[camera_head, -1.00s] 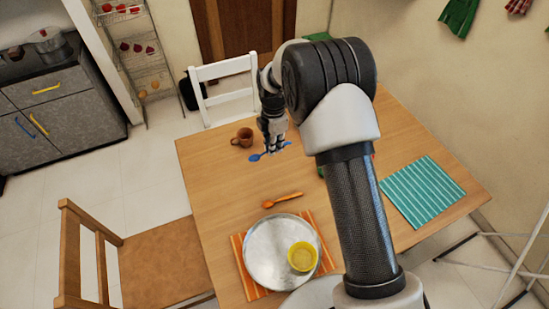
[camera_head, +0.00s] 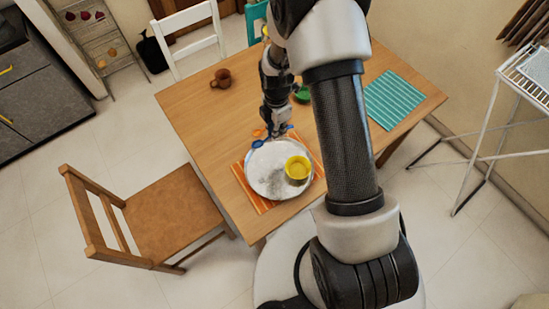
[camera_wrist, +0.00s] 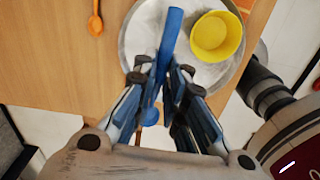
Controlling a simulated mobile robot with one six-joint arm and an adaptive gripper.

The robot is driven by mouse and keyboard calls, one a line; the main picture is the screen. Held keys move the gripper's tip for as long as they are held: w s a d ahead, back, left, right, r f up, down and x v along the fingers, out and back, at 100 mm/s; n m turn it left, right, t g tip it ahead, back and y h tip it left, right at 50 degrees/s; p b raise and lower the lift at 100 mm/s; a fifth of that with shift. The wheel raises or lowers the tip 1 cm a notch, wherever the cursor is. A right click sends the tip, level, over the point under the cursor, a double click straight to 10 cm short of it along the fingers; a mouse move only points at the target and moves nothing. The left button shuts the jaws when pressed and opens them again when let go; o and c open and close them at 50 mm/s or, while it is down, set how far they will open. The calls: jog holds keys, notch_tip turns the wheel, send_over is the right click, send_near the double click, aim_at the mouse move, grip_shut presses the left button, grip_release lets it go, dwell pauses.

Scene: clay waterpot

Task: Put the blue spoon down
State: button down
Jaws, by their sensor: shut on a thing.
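My gripper (camera_head: 275,133) points down at the far edge of the metal plate (camera_head: 262,180) and is shut on the blue spoon (camera_head: 257,143). In the wrist view the spoon's blue handle (camera_wrist: 172,38) sticks out past my fingertips (camera_wrist: 165,82) and overlaps the plate (camera_wrist: 140,35). The spoon's rounded end shows below, between my fingers. My fingers hide the middle of the spoon. I cannot tell whether the spoon touches the plate or table.
A yellow bowl (camera_head: 297,170) stands on the plate, which lies on an orange striped mat (camera_head: 245,183). An orange spoon (camera_wrist: 95,22) lies beside the plate. The table's left part is clear.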

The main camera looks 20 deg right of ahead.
aim_at(276, 156)
notch_tip(276, 156, down, 14)
jog(key=b, duration=0.2)
jog(key=shift+f+b, duration=0.2)
jog(key=shift+b, duration=0.1)
jog(key=shift+f, duration=0.25)
jog(key=c, duration=1.6)
grip_release()
jog(key=shift+r, duration=0.1)
jog(key=shift+c, duration=0.2)
